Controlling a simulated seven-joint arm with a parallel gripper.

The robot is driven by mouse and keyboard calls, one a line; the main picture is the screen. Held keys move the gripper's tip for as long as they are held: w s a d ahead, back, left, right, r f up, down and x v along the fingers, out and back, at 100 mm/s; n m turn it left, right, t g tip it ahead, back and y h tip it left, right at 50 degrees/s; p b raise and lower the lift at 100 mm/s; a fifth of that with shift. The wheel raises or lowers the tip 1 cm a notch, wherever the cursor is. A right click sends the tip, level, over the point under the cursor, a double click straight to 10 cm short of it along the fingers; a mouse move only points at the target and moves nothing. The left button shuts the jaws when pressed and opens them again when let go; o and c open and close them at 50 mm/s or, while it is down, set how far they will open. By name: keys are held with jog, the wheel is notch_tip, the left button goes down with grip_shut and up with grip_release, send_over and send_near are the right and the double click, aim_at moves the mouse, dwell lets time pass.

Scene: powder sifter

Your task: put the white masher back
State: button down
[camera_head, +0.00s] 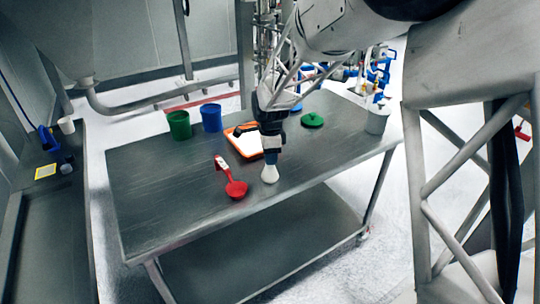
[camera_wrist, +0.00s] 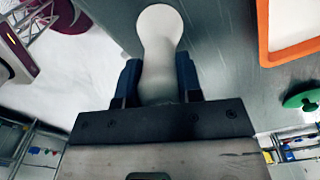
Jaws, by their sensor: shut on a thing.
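The white masher (camera_head: 269,173) has a rounded white end that points down over the front part of the metal table (camera_head: 150,205). My gripper (camera_head: 271,152) is above it, shut on its upper part. In the wrist view the masher (camera_wrist: 160,40) sits between the two dark blue fingers of my gripper (camera_wrist: 158,82), its round end beyond the fingertips. The part of the masher inside the gripper is hidden. I cannot tell whether the round end touches the table.
A red scoop (camera_head: 235,188) lies left of the masher. An orange-rimmed tray (camera_head: 233,130) with white content is behind it. Green (camera_head: 179,125) and blue (camera_head: 211,118) cups stand further back. The table's front left is clear.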

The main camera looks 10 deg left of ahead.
jog(key=shift+f, duration=0.15)
jog(key=c, duration=0.8)
grip_release()
jog(key=shift+r, duration=0.2)
jog(key=shift+r, duration=5.95)
